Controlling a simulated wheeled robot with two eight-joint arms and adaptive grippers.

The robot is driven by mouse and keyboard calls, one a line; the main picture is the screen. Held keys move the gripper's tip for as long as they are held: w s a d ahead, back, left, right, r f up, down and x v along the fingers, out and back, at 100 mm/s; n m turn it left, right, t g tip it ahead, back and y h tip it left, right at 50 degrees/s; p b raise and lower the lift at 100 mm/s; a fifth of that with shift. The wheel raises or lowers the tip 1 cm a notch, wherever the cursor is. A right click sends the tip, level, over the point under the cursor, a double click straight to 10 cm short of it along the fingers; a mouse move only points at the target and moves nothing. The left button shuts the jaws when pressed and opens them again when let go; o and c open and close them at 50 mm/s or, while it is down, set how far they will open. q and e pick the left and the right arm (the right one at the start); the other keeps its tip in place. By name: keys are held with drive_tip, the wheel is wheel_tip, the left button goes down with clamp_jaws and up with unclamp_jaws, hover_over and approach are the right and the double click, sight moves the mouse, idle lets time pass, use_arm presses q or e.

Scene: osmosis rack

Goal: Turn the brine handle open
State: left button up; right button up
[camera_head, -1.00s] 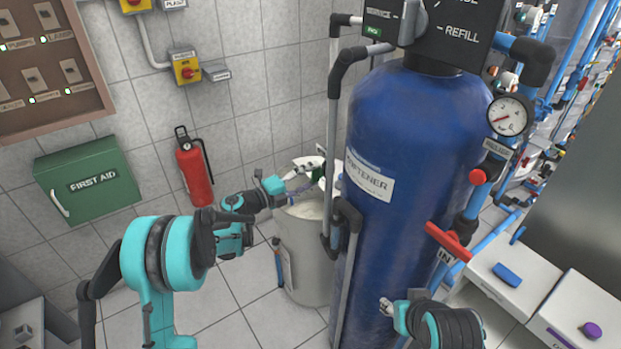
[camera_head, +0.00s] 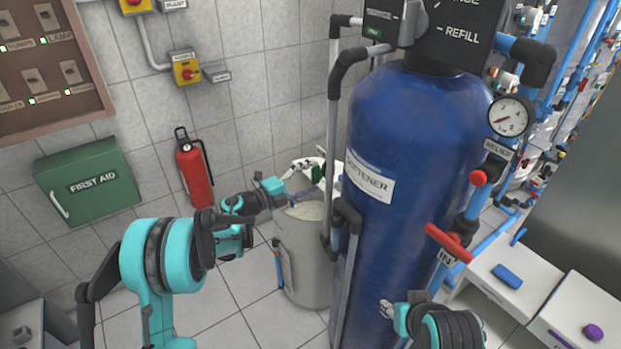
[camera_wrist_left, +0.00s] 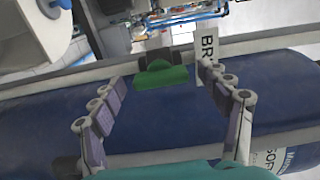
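The brine handle is a green piece on a dark valve body. In the left wrist view the handle (camera_wrist_left: 162,76) is in front of the blue tank, roughly level with the fingertips and in the gap between them. In the head view the handle (camera_head: 318,174) is small and partly hidden, left of the blue softener tank (camera_head: 415,130). My left gripper (camera_head: 305,178) is open beside it. The same gripper shows in the wrist view (camera_wrist_left: 163,78) with fingers wide apart and no clear contact. My right gripper (camera_head: 386,309) is low in front of the tank; its finger opening is unclear.
A white label reading "BR" (camera_wrist_left: 207,50) is close to the right finger. The pale brine bin (camera_head: 302,250) stands under my left gripper. Grey pipes (camera_head: 334,130) run beside the tank. A red handle (camera_head: 448,243) is above my right gripper.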

use_arm(q)
drive_tip(key=v, duration=1.2)
drive_tip(key=w+a+r+n+t+y, duration=0.1)
drive_tip(key=a+r+n+t+y, duration=0.15)
drive_tip(key=r+n+t, duration=0.4)
drive_tip(key=a+r+n+t+y, duration=0.2)
drive_tip(key=r+n+y, duration=0.1)
drive_tip(key=r, duration=0.6)
drive_tip(key=s+a+r+n+y, duration=0.2)
drive_tip(key=s+a+n+y, duration=0.4)
drive_tip(key=n+y, duration=0.45)
drive_tip(key=s+d+f+n+g, duration=0.1)
drive_tip(key=s+f+n+g, duration=0.2)
drive_tip(key=s+f, duration=0.4)
drive_tip(key=s+d+f+n+g+h, duration=0.1)
drive_tip(key=s+f+g, duration=0.4)
drive_tip(key=s, duration=0.5)
drive_tip(key=s+d+f+n+g, duration=0.2)
drive_tip(key=s+f+n+g, duration=0.2)
drive_tip(key=s+f, duration=0.4)
drive_tip(key=shift+s+d+f+n, duration=0.3)
drive_tip(key=shift+s+d+f, duration=0.1)
drive_tip(key=shift+s, duration=0.3)
